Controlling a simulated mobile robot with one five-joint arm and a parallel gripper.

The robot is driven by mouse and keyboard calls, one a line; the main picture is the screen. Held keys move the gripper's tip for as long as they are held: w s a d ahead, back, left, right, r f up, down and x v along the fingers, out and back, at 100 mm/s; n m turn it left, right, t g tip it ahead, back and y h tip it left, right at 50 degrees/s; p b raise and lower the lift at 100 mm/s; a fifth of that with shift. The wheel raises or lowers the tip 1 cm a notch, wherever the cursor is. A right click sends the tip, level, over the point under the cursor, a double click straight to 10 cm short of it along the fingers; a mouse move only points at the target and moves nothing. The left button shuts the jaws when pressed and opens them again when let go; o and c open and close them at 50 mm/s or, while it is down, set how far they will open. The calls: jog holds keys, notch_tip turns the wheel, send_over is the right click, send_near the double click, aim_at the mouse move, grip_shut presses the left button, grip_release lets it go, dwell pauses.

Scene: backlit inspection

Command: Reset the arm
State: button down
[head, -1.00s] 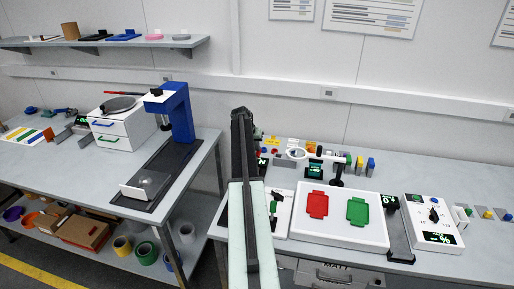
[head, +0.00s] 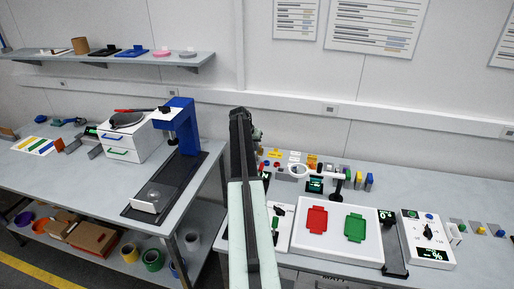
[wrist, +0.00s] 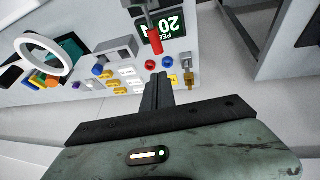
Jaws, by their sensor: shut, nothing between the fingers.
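My arm rises through the middle of the head view, with my gripper (head: 240,118) at its upper end in front of the right bench's left edge. In the wrist view the gripper fingers (wrist: 158,84) are together and hold nothing. They point toward a small panel with a red knob (wrist: 155,46) and a dark display (wrist: 165,28); some space seems to lie between, but the exact gap cannot be told.
The right bench holds a white tray (head: 337,252) with a red plate (head: 317,220) and a green plate (head: 355,228). A ring magnifier (wrist: 42,55) stands near the fingers. The left bench (head: 80,165) carries a blue stand (head: 183,128). A gap separates the benches.

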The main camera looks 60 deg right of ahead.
jog(key=r, duration=0.1)
jog(key=r+p, duration=0.2)
jog(key=r, duration=0.1)
jog(key=shift+w+a, duration=0.35)
jog(key=shift+a, duration=0.05)
